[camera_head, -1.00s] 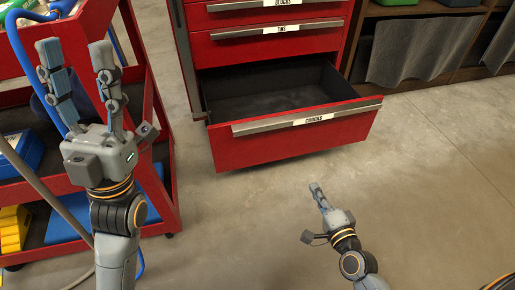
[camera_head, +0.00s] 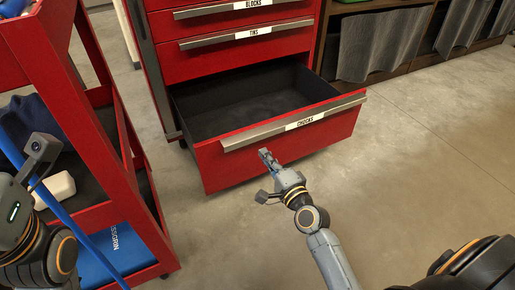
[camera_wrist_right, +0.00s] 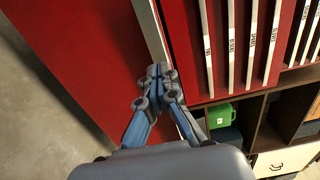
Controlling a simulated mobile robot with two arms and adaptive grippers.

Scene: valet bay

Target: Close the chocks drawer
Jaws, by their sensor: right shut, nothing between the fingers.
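The chocks drawer (camera_head: 222,170) is the low red drawer of the cabinet. It stands pulled out, and its dark inside looks empty. Its grey handle strip (camera_head: 255,135) carries a white label reading CHOCKS. My right gripper (camera_head: 266,154) is shut and empty, its fingertips at the drawer front just below the handle; I cannot tell whether they touch. In the right wrist view the shut fingers (camera_wrist_right: 158,74) point at the red front (camera_wrist_right: 85,50) beside the handle strip (camera_wrist_right: 150,32). Of my left gripper (camera_head: 14,210) only the body shows at the left edge; its fingers are out of view.
The drawers above (camera_head: 245,62) are shut. A red cart (camera_head: 75,75) with a blue case (camera_head: 115,258) stands close on the left. Shelves with grey cloths (camera_head: 380,45) stand at the back right. The floor (camera_head: 430,150) on the right is clear.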

